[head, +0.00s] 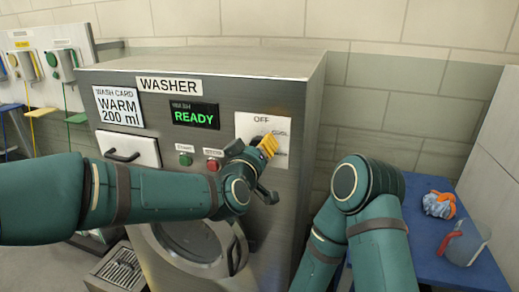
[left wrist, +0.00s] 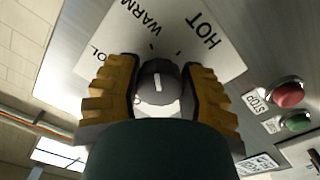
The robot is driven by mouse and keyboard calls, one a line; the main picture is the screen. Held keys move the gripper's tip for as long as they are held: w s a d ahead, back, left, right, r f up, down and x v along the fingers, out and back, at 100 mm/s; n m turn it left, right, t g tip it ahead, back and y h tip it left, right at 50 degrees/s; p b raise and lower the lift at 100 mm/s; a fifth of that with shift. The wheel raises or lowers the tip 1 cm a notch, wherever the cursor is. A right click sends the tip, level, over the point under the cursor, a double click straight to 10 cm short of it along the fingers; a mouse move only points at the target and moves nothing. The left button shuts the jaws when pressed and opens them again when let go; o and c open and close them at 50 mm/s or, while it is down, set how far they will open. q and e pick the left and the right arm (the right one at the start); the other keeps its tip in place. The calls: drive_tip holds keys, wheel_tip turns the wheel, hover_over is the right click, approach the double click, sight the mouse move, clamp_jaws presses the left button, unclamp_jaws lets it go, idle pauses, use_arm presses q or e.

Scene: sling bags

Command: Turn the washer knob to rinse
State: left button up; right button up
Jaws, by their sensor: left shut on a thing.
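The washer (head: 225,85) stands in the middle of the head view; its display (head: 194,116) reads READY. A white dial plate (head: 245,124) at its upper right shows OFF and a partly covered label. In the left wrist view the round dark knob (left wrist: 158,88) carries a white mark. HOT, WARM and a label ending in "OL" show around it; I see no rinse label. My left gripper (head: 266,148), with yellow ridged fingers, is shut on the knob, one finger on each side (left wrist: 159,90). My right arm shows, but its gripper is out of view.
Green (head: 185,159) and red (head: 213,165) buttons sit left of the dial. A wash card (head: 118,107) reads WARM 200 ml. Dispensers (head: 60,65) hang at the left.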

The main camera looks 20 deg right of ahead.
use_arm(q)
drive_tip(key=m, duration=0.5)
drive_tip(key=shift+r+m, duration=0.1)
drive_tip(key=shift+m, duration=0.2)
drive_tip(key=m, duration=0.5)
drive_tip(key=shift+w+a, duration=0.1)
drive_tip(key=m, duration=0.6)
drive_tip(key=shift+r, duration=0.1)
drive_tip(key=m, duration=0.5)
drive_tip(key=shift+w+a, duration=0.1)
drive_tip(key=shift+m, duration=0.3)
drive_tip(key=o, duration=1.2)
